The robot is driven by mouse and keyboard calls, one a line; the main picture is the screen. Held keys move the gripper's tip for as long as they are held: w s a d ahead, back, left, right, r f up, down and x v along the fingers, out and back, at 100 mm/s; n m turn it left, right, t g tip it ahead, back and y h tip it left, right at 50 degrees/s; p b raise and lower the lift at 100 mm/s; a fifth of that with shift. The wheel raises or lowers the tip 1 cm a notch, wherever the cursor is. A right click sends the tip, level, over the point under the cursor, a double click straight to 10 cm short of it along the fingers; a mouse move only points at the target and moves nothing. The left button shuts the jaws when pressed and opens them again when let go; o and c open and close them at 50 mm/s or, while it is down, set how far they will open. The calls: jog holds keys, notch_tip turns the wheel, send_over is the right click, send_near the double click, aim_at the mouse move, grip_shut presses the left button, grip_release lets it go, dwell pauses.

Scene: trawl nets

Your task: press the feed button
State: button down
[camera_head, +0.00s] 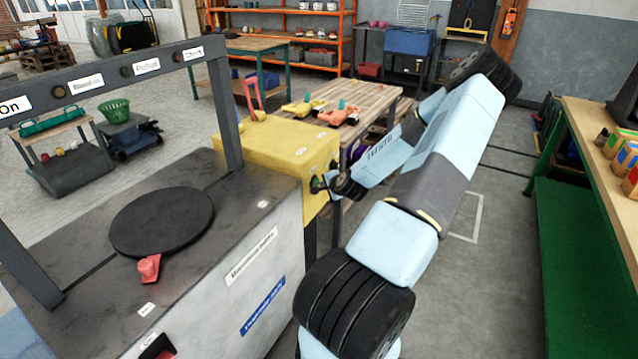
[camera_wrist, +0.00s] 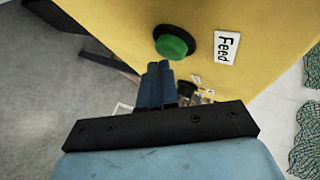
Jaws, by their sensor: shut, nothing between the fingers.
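The feed button is a green round button (camera_wrist: 173,45) in a black ring on the yellow box. A white label reading "Feed" (camera_wrist: 228,48) is right of it in the wrist view. My gripper (camera_wrist: 159,66) is shut and empty, its blue fingertips just below the button in the picture. I cannot tell whether they touch it. In the head view my gripper (camera_head: 320,185) is close to the right-hand side of the yellow box (camera_head: 270,140), and hides part of that face.
A grey machine with a black round plate (camera_head: 162,222) and a red handle (camera_head: 149,266) stands at the left. A wooden table (camera_head: 375,98) with orange and yellow items is behind the box. A green bench (camera_head: 585,240) is at the right; floor between is clear.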

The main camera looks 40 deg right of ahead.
jog(key=shift+w+a, duration=0.2)
jog(key=shift+w, duration=0.3)
dwell(0.8)
jog(key=shift+s, duration=0.1)
jog(key=shift+s+d, duration=0.35)
jog(key=shift+s, duration=0.45)
jog(key=s, duration=0.1)
jog(key=s+d, duration=0.1)
jog(key=s, duration=0.1)
jog(key=s+d, duration=0.1)
jog(key=shift+s, duration=0.3)
dwell(0.9)
